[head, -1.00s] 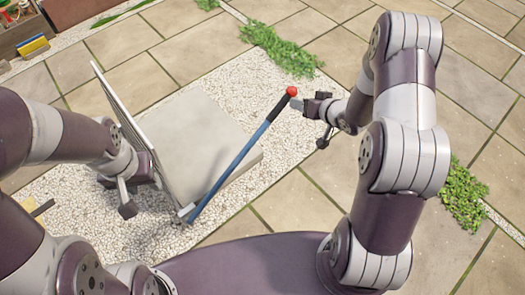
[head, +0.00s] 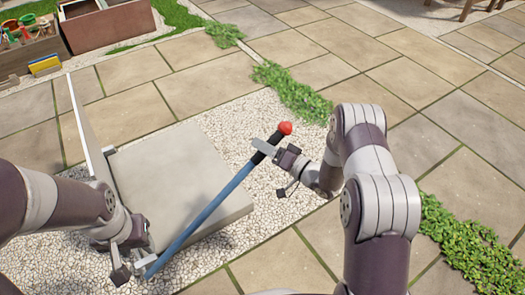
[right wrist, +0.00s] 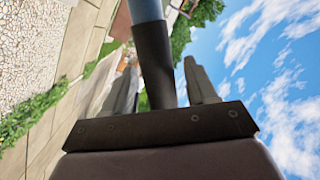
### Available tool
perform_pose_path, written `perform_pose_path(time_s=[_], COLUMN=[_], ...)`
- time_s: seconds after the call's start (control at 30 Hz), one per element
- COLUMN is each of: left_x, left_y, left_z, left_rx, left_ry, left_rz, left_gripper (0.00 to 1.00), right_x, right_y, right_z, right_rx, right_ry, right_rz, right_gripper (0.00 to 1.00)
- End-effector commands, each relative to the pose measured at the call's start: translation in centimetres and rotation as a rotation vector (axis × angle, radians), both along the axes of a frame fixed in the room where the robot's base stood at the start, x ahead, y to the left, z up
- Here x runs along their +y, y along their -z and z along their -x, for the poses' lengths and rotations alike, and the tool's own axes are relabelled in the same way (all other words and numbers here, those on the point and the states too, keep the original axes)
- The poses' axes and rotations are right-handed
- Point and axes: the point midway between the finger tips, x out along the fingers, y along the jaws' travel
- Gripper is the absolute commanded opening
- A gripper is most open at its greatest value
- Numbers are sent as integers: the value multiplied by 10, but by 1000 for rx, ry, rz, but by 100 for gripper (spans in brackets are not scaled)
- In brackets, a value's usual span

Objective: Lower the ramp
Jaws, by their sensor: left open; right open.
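The ramp (head: 84,120) is a pale panel standing steeply upright along the left edge of a grey slab platform (head: 185,175) in the head view. A blue lever (head: 205,212) with a black grip and red knob (head: 285,128) leans up to the right from the platform's front corner. My right gripper (head: 268,160) is open at the black grip. In the right wrist view the black grip (right wrist: 155,65) passes between its parted fingers. My left gripper (head: 130,268) is open low beside the ramp's near end, near the lever's foot. My left arm hides part of the ramp.
White gravel (head: 280,185) surrounds the platform. Stone paving (head: 350,75) lies beyond, with green plants (head: 292,92) along its edges. A planter box (head: 105,25) and a shelf with small colourful items (head: 28,45) stand at the back left.

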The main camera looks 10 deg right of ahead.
Motion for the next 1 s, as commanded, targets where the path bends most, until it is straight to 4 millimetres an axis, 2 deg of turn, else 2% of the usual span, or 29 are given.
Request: perform_pose_path(time_s=[0.13,0.4,0.57,0.6,0.83,1.0], left_x=[0,0,0,0,0,0], left_y=[6,5,5,5,-3,-31], left_z=[0,0,0,0,0,0], left_rx=[0,0,0,0,0,0], left_ry=[0,0,0,0,0,0], left_rz=[0,0,0,0,0,0], left_gripper=[44,44,44,44,44,44], right_x=[7,7,7,7,11,27], right_y=[0,-1,-1,-1,-9,-38], right_z=[-8,-9,-9,-9,-7,-2], right_rx=[0,0,1,1,-2,-19], right_ry=[-1,1,1,1,1,-3], right_rz=[-1,0,-1,0,10,54], right_gripper=[57,57,5,0,0,0])
